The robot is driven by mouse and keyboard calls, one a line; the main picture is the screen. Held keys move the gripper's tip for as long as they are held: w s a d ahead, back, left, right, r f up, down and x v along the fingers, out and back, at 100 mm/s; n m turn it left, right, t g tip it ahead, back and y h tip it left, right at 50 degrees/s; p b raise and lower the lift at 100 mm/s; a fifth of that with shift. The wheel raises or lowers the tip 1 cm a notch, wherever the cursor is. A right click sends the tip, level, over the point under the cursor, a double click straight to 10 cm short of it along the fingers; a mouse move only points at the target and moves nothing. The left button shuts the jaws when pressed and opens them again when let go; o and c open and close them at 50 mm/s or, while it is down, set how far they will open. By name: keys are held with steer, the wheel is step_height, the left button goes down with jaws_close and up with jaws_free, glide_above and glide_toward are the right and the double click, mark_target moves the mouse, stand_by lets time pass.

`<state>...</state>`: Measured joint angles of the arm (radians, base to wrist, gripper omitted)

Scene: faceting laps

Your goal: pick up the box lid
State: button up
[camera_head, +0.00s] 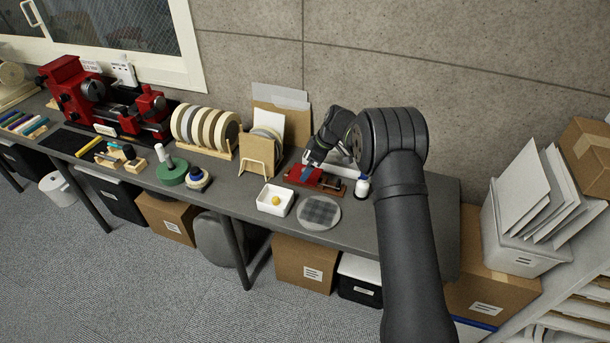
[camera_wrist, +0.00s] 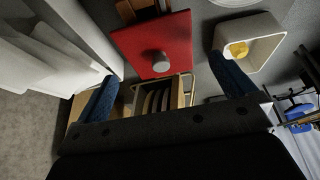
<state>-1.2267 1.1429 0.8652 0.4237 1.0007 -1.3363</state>
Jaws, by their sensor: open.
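The box lid (camera_wrist: 156,42) is a flat red panel with a round grey knob (camera_wrist: 154,62). In the wrist view it lies at upper centre, and its knob shows between my fingers. In the head view the red lid (camera_head: 300,176) is partly hidden by my gripper (camera_head: 310,168). My gripper also shows in the wrist view (camera_wrist: 164,68), with its two blue fingers wide apart and nothing held between them. The gap between fingers and knob is hard to judge.
A wooden rack (camera_head: 258,152) with discs stands behind left.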

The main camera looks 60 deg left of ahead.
steer(key=x, duration=0.3)
steer(key=shift+f, duration=0.35)
steer(key=c, duration=0.9)
steer(key=shift+r, duration=0.45)
steer(key=v, duration=0.4)
steer(key=shift+s+a+r, duration=0.1)
steer(key=shift+s+a, duration=0.1)
steer(key=shift+a, duration=0.1)
steer(key=w+d+r, duration=0.6)
steer(key=w+d, duration=0.1)
steer(key=s+a+f, duration=0.1)
steer(key=s, duration=0.9)
steer(key=s+a+f, duration=0.1)
steer(key=s+f, duration=0.1)
steer(key=s, duration=0.9)
